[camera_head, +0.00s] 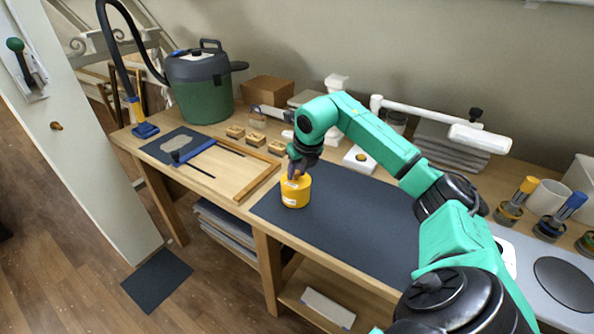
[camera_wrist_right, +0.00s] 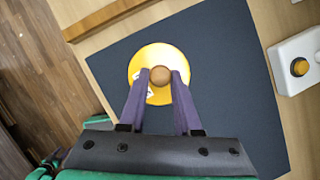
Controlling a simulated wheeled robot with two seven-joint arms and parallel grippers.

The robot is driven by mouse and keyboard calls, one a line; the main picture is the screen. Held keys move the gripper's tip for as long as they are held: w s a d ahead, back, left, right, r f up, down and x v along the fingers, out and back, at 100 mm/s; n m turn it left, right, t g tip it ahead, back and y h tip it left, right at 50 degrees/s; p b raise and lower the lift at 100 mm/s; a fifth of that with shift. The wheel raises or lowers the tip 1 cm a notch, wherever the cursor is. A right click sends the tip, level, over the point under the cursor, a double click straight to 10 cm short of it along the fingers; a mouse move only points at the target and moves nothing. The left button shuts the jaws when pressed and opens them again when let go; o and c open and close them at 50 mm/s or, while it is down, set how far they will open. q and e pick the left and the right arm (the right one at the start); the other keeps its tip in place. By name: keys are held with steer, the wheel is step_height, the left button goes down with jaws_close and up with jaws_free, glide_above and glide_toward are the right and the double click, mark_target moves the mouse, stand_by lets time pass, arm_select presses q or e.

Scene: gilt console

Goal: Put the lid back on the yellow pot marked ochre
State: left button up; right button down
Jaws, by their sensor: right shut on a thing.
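The yellow pot (camera_head: 295,193), with a white label on its side, stands upright on the dark mat (camera_head: 345,215) near the mat's left end. My right gripper (camera_head: 298,172) reaches down directly over it. In the wrist view the yellow lid (camera_wrist_right: 151,55) shows as a round disc with a wooden knob (camera_wrist_right: 160,76). The right gripper's two purple fingers (camera_wrist_right: 160,82) are shut on this knob, one at each side. The lid is over the pot; whether it is fully seated I cannot tell. My left gripper is not in view.
A wooden frame (camera_head: 258,180) lies left of the mat, with small wooden blocks (camera_head: 235,132) behind. A white box with an ochre button (camera_head: 360,158) stands behind the mat. A green vacuum (camera_head: 203,95) is at back left; jars (camera_head: 510,208) are at right. The mat's middle is clear.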

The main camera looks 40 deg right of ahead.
steer(key=shift+c, duration=0.2)
jaws_free()
stand_by(0.3)
step_height(320, 180, up, 7)
steer(key=p, duration=0.6)
steer(key=shift+r, duration=0.1)
jaws_close()
stand_by(0.3)
stand_by(1.1)
steer(key=shift+f, duration=0.25)
